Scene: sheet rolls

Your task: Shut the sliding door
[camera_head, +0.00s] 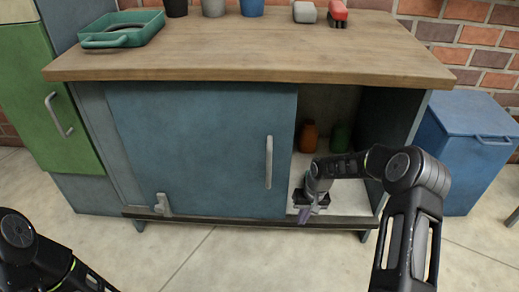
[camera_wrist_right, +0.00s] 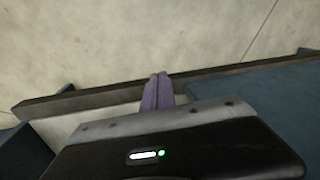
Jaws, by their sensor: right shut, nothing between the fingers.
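The sliding door (camera_head: 200,150) is a blue panel with a grey vertical handle (camera_head: 269,162) near its right edge. It covers the left and middle of the cabinet front and leaves the right part open. My right gripper (camera_head: 305,216) is at the bottom of that opening, right of the door edge, with its shut fingers pointing down near the front rail (camera_head: 240,220). In the right wrist view the purple fingertips (camera_wrist_right: 158,88) are together and empty, over the rail. My left arm shows at the lower left, but its gripper is out of view.
An orange bottle (camera_head: 309,137) and a green bottle (camera_head: 340,138) stand inside the opening. A grey latch-like piece (camera_head: 162,205) sits at the door's lower left. A green tray (camera_head: 122,28) lies on the wooden top (camera_head: 250,55). A blue bin (camera_head: 468,150) stands at the right.

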